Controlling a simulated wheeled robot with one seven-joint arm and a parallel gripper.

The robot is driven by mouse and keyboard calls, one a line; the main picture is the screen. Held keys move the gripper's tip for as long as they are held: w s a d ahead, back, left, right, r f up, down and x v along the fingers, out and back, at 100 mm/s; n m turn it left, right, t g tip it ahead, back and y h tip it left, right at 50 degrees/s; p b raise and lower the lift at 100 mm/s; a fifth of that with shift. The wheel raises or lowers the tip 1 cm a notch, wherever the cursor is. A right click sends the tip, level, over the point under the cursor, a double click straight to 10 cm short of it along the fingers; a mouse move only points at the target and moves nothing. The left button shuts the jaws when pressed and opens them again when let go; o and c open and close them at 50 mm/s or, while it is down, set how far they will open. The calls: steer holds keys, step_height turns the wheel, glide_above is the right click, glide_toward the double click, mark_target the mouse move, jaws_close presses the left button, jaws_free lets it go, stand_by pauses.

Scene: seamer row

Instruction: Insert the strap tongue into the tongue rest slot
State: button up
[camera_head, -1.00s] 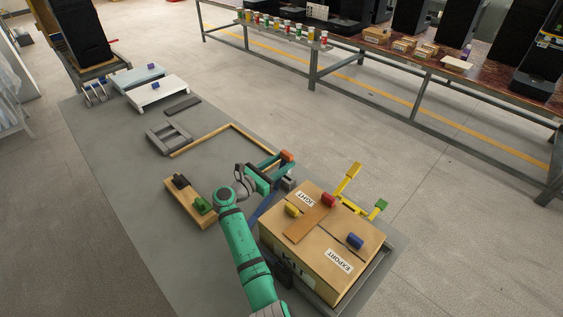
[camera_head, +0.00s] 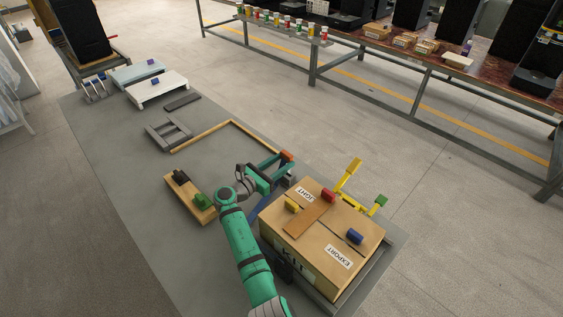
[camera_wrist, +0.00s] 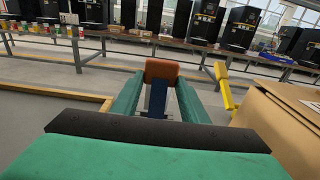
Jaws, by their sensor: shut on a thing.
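My gripper (camera_head: 277,167) is at the left rear corner of the cardboard box (camera_head: 286,246), near the height of its top. In the wrist view, the two green fingers of my gripper (camera_wrist: 161,82) are shut on an orange-brown block (camera_wrist: 163,69) with a dark blue strap (camera_wrist: 158,98) below it. I take this to be the strap tongue; the block also shows in the head view (camera_head: 287,155). The blue strap runs down beside the box in the head view (camera_head: 259,206). I cannot make out the tongue rest slot.
A yellow bracket (camera_head: 349,177) with a green block (camera_head: 380,200) stands behind the box. Red (camera_head: 328,195), yellow (camera_head: 292,206) and blue (camera_head: 354,236) pieces sit on the box top. A wooden block (camera_head: 205,214) lies left of my arm. The grey surface farther left is mostly clear.

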steer(key=shift+f, duration=2.55)
steer(key=o, duration=1.2)
steer(key=v, duration=1)
steer(key=shift+s+a, duration=0.25)
steer(key=shift+a, duration=0.05)
